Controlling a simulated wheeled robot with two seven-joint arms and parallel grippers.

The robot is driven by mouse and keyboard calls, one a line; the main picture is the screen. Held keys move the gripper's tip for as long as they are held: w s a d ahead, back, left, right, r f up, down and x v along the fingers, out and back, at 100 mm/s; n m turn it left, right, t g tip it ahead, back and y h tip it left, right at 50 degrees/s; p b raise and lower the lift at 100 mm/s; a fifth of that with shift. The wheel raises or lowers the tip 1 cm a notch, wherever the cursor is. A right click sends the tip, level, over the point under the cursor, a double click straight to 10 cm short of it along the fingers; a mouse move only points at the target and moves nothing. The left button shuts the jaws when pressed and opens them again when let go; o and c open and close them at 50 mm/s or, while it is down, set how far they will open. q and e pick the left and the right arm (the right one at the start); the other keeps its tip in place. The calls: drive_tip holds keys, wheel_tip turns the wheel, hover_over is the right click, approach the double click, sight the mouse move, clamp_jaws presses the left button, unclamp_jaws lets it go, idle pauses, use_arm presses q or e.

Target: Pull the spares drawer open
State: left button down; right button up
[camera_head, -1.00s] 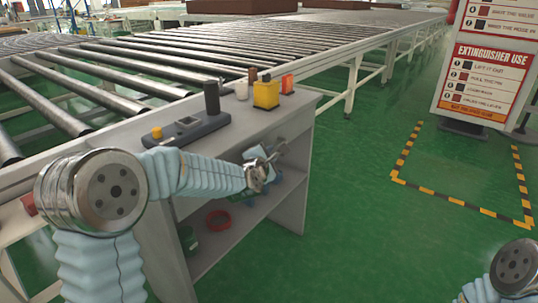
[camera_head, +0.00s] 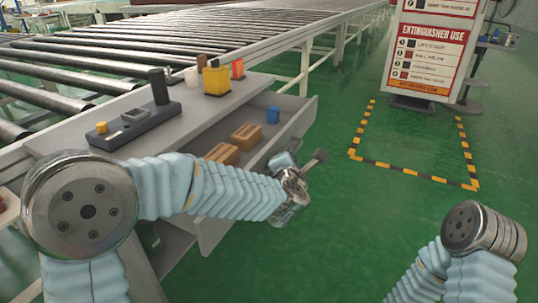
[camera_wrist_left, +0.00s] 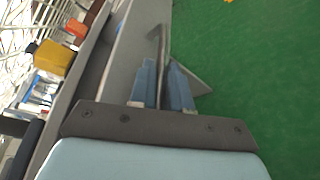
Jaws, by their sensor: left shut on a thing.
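The spares drawer (camera_head: 299,120) is a grey drawer under the workbench top, and it stands pulled out. Inside it are brown boxes (camera_head: 247,136) and a blue cup (camera_head: 273,115). My left gripper (camera_head: 293,178) is at the outer side of the drawer front. In the left wrist view, its two blue fingers (camera_wrist_left: 163,88) are shut on a thin grey drawer handle (camera_wrist_left: 158,42). My left arm hides part of the drawer and its near end. Only a part of my right arm shows at the lower right; its gripper is out of the picture.
The workbench top (camera_head: 190,118) carries a yellow container (camera_head: 216,80), an orange item (camera_head: 237,69) and a dark tray (camera_head: 137,125). A roller conveyor (camera_head: 215,40) runs behind. Green floor to the right is clear up to a striped floor marking (camera_head: 413,171) and an extinguisher sign (camera_head: 428,56).

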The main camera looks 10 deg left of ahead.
use_arm(q)
drive_tip(key=shift+s+d, duration=0.3)
drive_tip(key=shift+d, duration=0.45)
drive_tip(key=shift+s+d, duration=0.25)
drive_tip(key=shift+d, duration=0.5)
drive_tip(key=c, duration=1.2)
unclamp_jaws()
drive_tip(key=shift+o, duration=0.2)
drive_tip(key=v, duration=1.3)
drive_tip(key=shift+s+b, duration=0.4)
drive_tip(key=shift+b, duration=0.05)
drive_tip(key=shift+r, duration=0.1)
